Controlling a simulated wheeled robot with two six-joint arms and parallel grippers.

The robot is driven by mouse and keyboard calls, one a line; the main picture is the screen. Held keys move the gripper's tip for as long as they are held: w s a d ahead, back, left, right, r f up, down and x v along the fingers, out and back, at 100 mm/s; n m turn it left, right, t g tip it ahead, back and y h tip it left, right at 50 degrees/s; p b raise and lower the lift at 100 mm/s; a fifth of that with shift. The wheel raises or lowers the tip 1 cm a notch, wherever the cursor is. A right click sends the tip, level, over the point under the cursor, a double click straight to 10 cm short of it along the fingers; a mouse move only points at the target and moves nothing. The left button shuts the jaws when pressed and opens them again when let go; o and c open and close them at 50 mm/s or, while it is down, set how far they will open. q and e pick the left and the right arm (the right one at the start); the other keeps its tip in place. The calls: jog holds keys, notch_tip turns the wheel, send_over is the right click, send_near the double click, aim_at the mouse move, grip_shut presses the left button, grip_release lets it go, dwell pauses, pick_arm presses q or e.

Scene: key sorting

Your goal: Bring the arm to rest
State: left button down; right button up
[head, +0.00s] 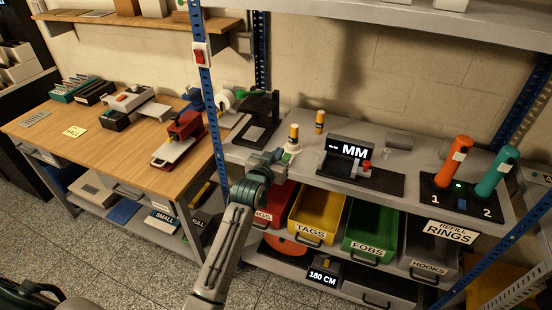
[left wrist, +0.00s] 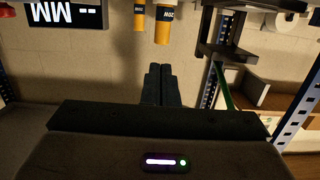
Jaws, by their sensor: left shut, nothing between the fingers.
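My left arm comes up from the bottom of the head view. Its gripper (head: 284,155) is over the front of the grey shelf top (head: 315,150), close to a white-based stand with a yellow and black cylinder (head: 293,134). In the left wrist view the two dark fingers (left wrist: 158,86) are together with nothing between them. I cannot tell whether the gripper touches the stand. My right gripper is in neither view.
A second yellow cylinder (head: 319,121), the MM display (head: 350,154) and a black stand (head: 261,118) are around the gripper. Orange (head: 453,160) and teal (head: 494,172) handles stand at right. Below are yellow (head: 315,213) and green (head: 370,227) bins. A blue post (head: 208,90) is left.

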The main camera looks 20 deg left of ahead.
pick_arm(q)
jog(key=shift+s+r, duration=0.25)
jog(key=shift+s, duration=0.35)
